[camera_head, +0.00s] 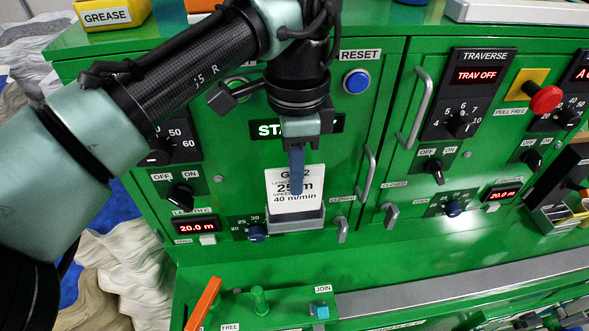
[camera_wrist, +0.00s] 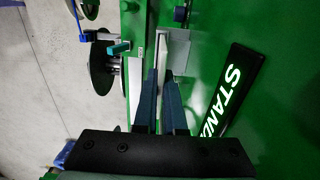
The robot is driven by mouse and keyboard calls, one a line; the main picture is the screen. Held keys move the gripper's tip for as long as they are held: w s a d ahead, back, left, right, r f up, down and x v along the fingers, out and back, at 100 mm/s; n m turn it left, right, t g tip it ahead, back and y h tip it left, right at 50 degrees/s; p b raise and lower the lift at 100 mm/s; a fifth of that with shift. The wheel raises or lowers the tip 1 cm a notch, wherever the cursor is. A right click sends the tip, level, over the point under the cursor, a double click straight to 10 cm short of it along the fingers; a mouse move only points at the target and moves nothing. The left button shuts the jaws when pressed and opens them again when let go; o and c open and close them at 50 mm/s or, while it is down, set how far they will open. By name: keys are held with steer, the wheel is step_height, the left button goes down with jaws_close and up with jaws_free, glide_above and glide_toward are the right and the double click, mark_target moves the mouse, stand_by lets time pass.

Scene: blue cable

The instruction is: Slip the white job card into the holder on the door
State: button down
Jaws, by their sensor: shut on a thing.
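The white job card (camera_head: 283,203), printed with "25 m" and "40 m/min", stands upright against the green door (camera_head: 345,130). My gripper (camera_head: 297,190) is shut on the card from above, its blue finger covering part of the print. The grey holder (camera_head: 296,223) is on the door directly below, and the card's lower edge meets its top. I cannot tell how deep the card sits in it. In the wrist view my fingers (camera_wrist: 160,78) point toward the pale card, seen nearly edge-on, and the grey holder (camera_wrist: 178,48).
A blue knob (camera_head: 257,232) is left of the holder and a grey latch (camera_head: 341,229) right of it. Door handles (camera_head: 369,172) stick out farther right. An orange lever (camera_head: 203,304) and a green peg (camera_head: 260,300) rise from the ledge below. The STAND sign (camera_wrist: 232,90) is beside my fingers.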

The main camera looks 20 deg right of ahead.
steer(key=shift+f, duration=0.2)
stand_by(0.3)
steer(key=shift+f+b, duration=0.45)
steer(key=shift+f, duration=0.95)
steer(key=shift+f, duration=0.4)
stand_by(0.5)
steer(key=c, duration=0.9)
jaws_free()
step_height(320, 180, up, 13)
steer(key=shift+d+b, duration=0.1)
steer(key=shift+b, duration=0.65)
steer(key=shift+s, duration=0.1)
